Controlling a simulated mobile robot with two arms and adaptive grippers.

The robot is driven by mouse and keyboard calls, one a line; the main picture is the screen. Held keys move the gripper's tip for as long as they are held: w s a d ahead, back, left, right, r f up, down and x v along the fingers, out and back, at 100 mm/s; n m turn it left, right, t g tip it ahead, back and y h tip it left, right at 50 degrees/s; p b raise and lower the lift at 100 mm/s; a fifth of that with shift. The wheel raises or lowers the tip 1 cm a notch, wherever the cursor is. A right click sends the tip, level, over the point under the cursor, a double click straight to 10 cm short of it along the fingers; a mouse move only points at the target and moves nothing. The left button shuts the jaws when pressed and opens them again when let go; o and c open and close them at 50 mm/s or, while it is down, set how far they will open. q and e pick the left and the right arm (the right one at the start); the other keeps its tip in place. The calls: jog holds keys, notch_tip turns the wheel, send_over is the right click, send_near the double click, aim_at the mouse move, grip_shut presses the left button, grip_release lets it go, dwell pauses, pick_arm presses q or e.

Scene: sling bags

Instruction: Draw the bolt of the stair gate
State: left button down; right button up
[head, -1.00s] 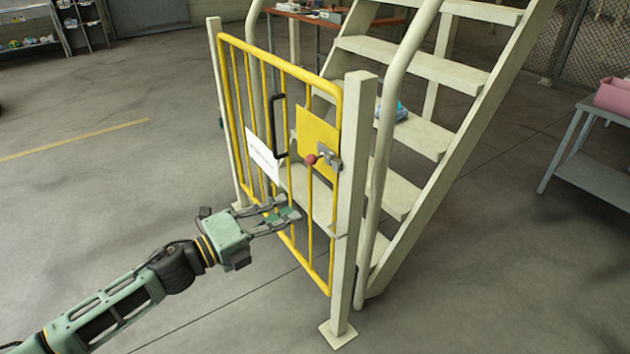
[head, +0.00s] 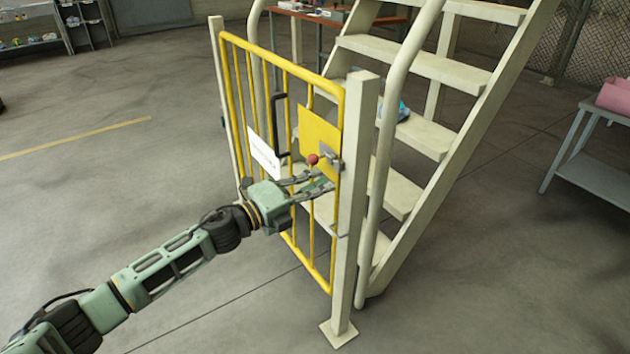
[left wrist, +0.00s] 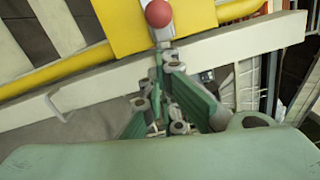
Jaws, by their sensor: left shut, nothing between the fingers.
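The yellow stair gate (head: 285,64) stands across the foot of the stairs, against the cream post (head: 352,200). A metal bolt (head: 328,154) with a red knob (head: 312,159) sits on its yellow plate (head: 318,130), by the post. The red knob also shows at the top of the left wrist view (left wrist: 158,13). My left gripper (head: 322,180) is shut and empty, just below the red knob and in front of the bars. I cannot tell whether its fingertips touch the gate. My right gripper is out of view.
A black pull handle (head: 274,125) and a white sign (head: 263,155) are on the gate, left of the bolt. Cream stairs (head: 415,65) rise behind it. A grey table (head: 595,180) with a pink bag (head: 615,95) stands at right. The floor before the gate is clear.

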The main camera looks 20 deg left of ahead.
pick_arm(q)
jog(key=shift+w+a+r, duration=0.1)
jog(key=shift+w+a, duration=0.2)
jog(key=shift+w, duration=0.05)
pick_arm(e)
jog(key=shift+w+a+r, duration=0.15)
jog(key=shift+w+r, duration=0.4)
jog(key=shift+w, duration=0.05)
pick_arm(q)
jog(key=w+a, duration=0.2)
jog(key=a, duration=0.1)
jog(key=shift+w+b, duration=0.1)
jog(key=shift+b, duration=0.3)
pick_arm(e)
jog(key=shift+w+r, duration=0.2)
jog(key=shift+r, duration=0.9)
pick_arm(q)
jog(key=shift+d, duration=0.1)
